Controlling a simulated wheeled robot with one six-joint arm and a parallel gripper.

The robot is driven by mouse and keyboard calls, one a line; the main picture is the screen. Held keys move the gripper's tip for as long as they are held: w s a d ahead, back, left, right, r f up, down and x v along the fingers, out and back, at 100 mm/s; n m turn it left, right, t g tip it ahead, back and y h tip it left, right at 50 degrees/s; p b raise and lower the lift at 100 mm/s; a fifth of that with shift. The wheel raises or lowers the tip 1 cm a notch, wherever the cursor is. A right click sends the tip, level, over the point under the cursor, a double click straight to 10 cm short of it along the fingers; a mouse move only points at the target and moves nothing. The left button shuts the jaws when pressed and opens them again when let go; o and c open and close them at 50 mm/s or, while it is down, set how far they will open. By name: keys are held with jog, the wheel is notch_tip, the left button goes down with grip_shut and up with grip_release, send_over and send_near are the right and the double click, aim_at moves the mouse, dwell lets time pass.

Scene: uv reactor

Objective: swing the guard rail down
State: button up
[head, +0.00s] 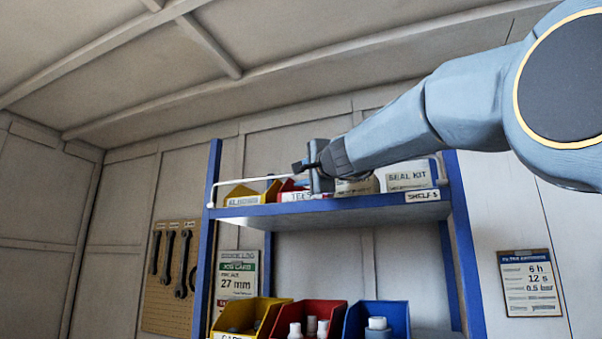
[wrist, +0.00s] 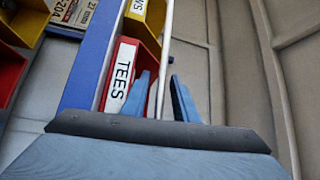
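The guard rail is a thin white bar (head: 252,179) in front of the bins on the top blue shelf (head: 335,206). It is raised above the shelf's front edge, and its left end bends down to the left post. In the wrist view the rail (wrist: 165,45) runs down the picture between my two blue fingers. My gripper (head: 303,168) is at the shelf front, by the red bin; its fingers (wrist: 162,90) are apart. I cannot tell whether either finger touches the rail. My gripper and arm hide the rail's right part in the head view.
On the top shelf are a yellow bin (head: 242,195), a red TEES bin (wrist: 122,75) and a SEAL KIT box (head: 405,176). Yellow (head: 262,311), red (head: 322,311) and blue bins (head: 377,317) stand below. A wrench pegboard (head: 171,276) hangs left.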

grip_shut()
dwell(1.4)
